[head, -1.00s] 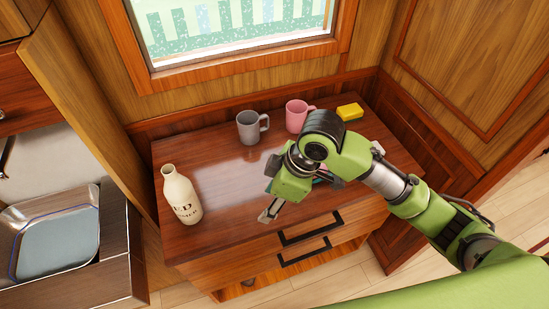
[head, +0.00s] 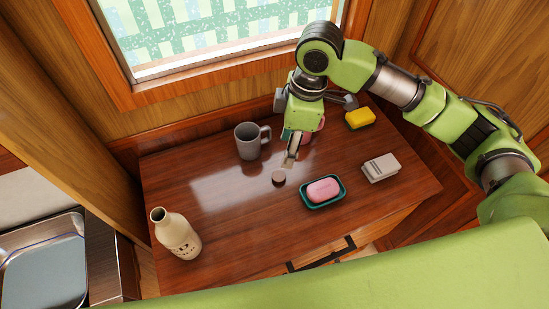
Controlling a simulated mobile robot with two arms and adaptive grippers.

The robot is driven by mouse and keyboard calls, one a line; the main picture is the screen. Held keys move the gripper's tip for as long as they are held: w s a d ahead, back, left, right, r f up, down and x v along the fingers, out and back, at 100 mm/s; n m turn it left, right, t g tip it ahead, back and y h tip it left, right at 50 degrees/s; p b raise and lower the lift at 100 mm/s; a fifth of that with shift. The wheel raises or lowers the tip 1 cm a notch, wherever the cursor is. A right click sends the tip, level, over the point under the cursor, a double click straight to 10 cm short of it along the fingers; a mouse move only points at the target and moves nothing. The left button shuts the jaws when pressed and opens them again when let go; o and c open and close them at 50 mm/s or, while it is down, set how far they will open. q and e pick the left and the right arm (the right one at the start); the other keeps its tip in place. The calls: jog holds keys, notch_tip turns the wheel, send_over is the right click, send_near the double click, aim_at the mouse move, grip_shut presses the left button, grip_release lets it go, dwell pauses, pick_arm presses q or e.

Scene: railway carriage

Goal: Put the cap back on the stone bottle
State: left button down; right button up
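The cream stone bottle (head: 177,236) stands upright at the left front of the wooden table, with dark lettering and an open, uncapped mouth. A small brownish round cap (head: 278,177) lies on the tabletop between the grey mug and the soap dish. My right gripper (head: 291,160) points down just behind and to the right of the cap, apart from it in the picture. Its finger opening is not clear from this angle, and nothing shows held in it. My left gripper is not in view.
A teal dish (head: 338,197) with pink soap (head: 323,189), a whitish box (head: 381,168) and a yellow sponge (head: 360,118) sit right. The table (head: 235,225) is clear between bottle and dish.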

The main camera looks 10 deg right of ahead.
send_over(280, 176)
jog(key=f, duration=0.5)
jog(key=f+p, duration=0.1)
jog(key=f, duration=0.1)
jog(key=shift+s+d+f, duration=0.15)
jog(key=shift+s, duration=0.25)
jog(key=shift+w+f, duration=0.1)
jog(key=shift+f, duration=0.5)
jog(key=f, duration=0.1)
jog(key=f+p, duration=0.1)
jog(key=f, duration=0.3)
jog(key=shift+w, duration=0.3)
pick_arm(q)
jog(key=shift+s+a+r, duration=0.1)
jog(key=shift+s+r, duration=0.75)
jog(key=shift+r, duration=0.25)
